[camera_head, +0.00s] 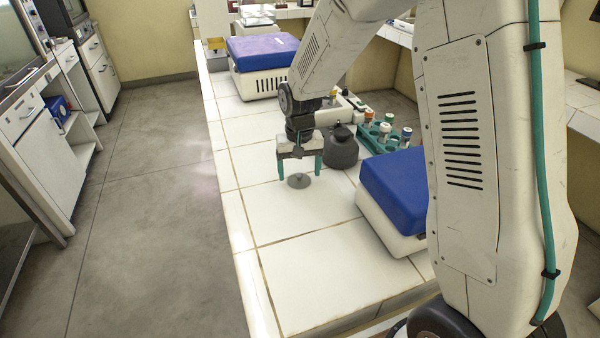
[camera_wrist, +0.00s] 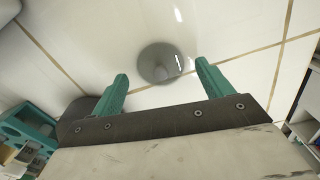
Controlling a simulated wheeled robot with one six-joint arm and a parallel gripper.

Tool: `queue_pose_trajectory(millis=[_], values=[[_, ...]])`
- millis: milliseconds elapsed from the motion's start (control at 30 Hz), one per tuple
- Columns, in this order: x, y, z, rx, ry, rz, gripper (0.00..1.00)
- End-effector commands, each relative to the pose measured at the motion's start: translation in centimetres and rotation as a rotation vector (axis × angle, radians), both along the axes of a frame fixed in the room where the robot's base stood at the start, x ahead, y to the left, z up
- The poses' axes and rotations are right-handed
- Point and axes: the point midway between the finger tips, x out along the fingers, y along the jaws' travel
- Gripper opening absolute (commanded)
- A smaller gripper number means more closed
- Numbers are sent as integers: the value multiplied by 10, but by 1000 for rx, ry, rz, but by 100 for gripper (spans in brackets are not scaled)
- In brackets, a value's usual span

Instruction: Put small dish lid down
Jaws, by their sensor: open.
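The small dish lid (camera_head: 299,181) is a grey, round, flat disc lying on the white tiled bench top. In the wrist view the lid (camera_wrist: 161,63) shows as a dark, glossy disc between and just beyond the two green fingertips. My gripper (camera_head: 299,174) points down above the lid, with its two green fingers spread on either side. The fingers are apart and do not touch the lid in the wrist view (camera_wrist: 160,72). Nothing is held between them.
A dark grey bottle (camera_head: 341,147) stands just right of my gripper. A teal tube rack (camera_head: 378,136) is behind it. A blue-lidded white box (camera_head: 395,195) stands at the right, another (camera_head: 262,62) at the back. The tiles (camera_head: 290,215) in front are clear.

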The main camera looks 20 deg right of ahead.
Motion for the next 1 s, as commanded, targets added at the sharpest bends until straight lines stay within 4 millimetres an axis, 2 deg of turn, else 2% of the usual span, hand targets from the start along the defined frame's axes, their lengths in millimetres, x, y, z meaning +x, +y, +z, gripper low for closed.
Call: queue_pose_trajectory(millis=[200, 400, 600, 767, 867, 967, 1000], values=[[1, 0, 48, 0, -5, 0, 79], [0, 0, 86, 0, -4, 0, 79], [0, 0, 106, 0, -2, 0, 79], [-1, 0, 110, 0, 0, 0, 79], [-9, -2, 119, 0, -6, 4, 79], [-33, -7, 141, 1, -20, 15, 79], [-47, -10, 152, 1, -26, 23, 79]])
